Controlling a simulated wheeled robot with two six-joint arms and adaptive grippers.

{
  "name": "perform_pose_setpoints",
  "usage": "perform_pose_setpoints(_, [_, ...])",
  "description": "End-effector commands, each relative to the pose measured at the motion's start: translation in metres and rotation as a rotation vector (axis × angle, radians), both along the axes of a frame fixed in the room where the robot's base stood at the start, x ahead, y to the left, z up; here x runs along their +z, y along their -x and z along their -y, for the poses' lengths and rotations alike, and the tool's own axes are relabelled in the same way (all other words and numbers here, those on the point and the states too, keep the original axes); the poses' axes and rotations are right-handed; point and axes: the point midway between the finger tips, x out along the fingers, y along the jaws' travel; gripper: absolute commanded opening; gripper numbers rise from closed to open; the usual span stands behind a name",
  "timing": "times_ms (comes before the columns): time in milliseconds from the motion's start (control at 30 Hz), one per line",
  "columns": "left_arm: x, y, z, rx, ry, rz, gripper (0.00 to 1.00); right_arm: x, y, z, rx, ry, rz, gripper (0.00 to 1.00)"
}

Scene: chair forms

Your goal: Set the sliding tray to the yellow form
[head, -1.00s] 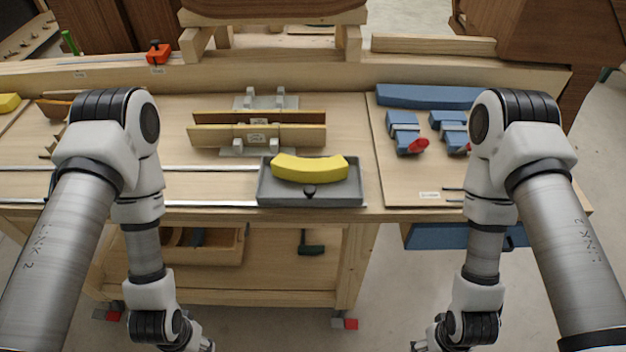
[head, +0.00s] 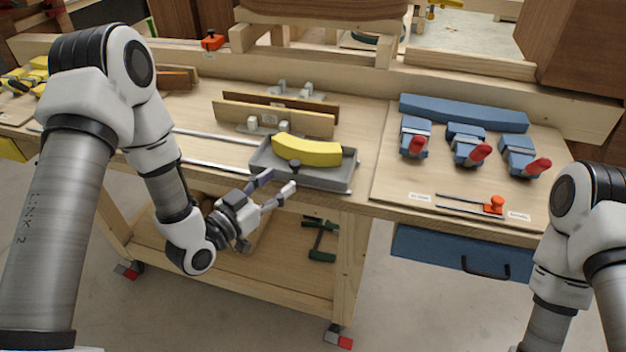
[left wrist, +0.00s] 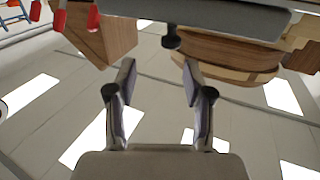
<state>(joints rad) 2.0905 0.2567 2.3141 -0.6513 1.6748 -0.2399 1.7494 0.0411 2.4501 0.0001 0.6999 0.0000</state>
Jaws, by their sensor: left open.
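The grey sliding tray (head: 335,180) sits at the right end of two metal rails near the bench's front edge. A curved yellow block (head: 308,151) lies in it. A small black knob (head: 295,163) is at the tray's front. My left gripper (head: 279,185) is open and empty, just in front of the tray and below the knob. In the left wrist view the tray (left wrist: 225,14) crosses the top, and the knob (left wrist: 171,37) hangs beyond and between my open fingers (left wrist: 160,78), apart from them. My right gripper is out of view.
Wooden strips on a grey clamp fixture (head: 275,118) stand behind the tray. Blue clamps with red handles (head: 468,150) and a blue form (head: 463,113) are on the right board. More yellow pieces (head: 38,70) lie at the far left. The rails (head: 215,166) left of the tray look clear.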

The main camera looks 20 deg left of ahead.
Motion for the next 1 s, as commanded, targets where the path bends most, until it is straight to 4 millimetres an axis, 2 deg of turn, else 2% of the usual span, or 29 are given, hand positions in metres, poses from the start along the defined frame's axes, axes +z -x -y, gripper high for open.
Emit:
perform_pose_setpoints(33, [0.001,-0.002,-0.001,0.003,0.001,0.009,0.52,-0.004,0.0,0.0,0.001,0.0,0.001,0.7])
perform_pose_setpoints(167, [0.006,-0.012,0.004,0.001,-0.004,0.014,0.52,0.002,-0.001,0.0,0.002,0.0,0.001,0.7])
perform_pose_setpoints(500, [0.006,-0.066,0.029,0.001,-0.003,0.012,0.52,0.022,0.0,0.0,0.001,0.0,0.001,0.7])
perform_pose_setpoints(600, [0.004,-0.072,0.031,0.004,-0.001,0.01,0.52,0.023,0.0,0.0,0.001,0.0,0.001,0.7])
perform_pose_setpoints(800, [0.003,-0.074,0.031,0.004,0.0,0.01,0.52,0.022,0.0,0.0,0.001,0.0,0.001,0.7])
perform_pose_setpoints(833, [0.003,-0.073,0.031,0.004,0.0,0.01,0.48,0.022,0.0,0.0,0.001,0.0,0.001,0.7])
perform_pose_setpoints(967, [0.003,-0.073,0.031,0.004,0.0,0.01,0.02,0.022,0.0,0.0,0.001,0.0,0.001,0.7])
perform_pose_setpoints(1000, [0.003,-0.073,0.031,0.004,0.0,0.01,0.0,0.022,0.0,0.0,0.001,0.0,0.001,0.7])
